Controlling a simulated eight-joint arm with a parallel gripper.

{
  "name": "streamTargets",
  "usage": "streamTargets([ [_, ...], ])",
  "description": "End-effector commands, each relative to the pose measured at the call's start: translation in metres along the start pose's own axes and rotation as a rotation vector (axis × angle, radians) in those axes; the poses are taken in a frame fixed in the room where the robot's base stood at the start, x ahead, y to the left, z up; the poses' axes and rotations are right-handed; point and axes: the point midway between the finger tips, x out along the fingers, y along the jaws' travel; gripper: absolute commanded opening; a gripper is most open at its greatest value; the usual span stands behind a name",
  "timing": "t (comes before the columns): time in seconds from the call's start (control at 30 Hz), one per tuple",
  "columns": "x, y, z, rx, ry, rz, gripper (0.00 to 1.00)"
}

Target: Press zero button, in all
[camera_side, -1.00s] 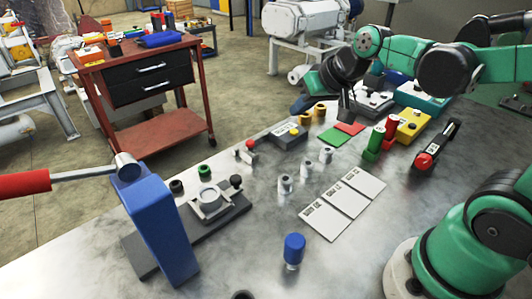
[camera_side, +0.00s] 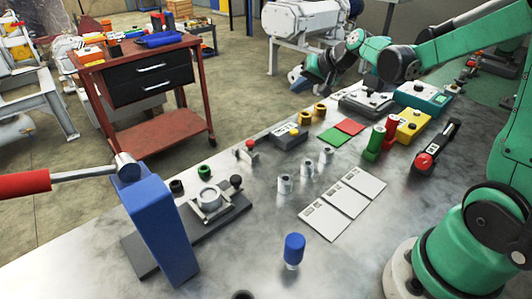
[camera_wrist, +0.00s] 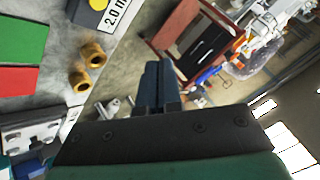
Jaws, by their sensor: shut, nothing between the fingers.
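A small dark grey device (camera_side: 287,139) with a yellow button and a pale display stands at the table's far left edge in the side view. A part of the yellow button shows at the top edge there. My gripper (camera_side: 297,76) is raised beyond the table's far edge in the side view, above and apart from the device. In the wrist view my gripper (camera_wrist: 158,68) has its blue-grey fingers together with nothing between them.
Gold rings (camera_side: 305,117), a green square (camera_side: 333,137), a red square (camera_side: 350,127) and several silver cylinders (camera_side: 285,183) lie near the device. A yellow box (camera_side: 412,126) and teal box (camera_side: 422,97) stand to the right. A blue lever stand (camera_side: 160,230) is at the front left.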

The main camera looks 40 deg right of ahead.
Motion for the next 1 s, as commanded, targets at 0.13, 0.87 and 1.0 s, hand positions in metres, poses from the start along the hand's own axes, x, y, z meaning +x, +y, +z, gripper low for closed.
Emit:
streamTargets([
  [0.13, 0.006, 0.004, 0.004, -0.001, 0.000, 0.000, 0.00],
  [0.87, 0.060, 0.044, 0.044, -0.001, -0.001, 0.000, 0.00],
  [1.0, 0.061, 0.044, 0.045, -0.001, -0.001, 0.000, 0.00],
])
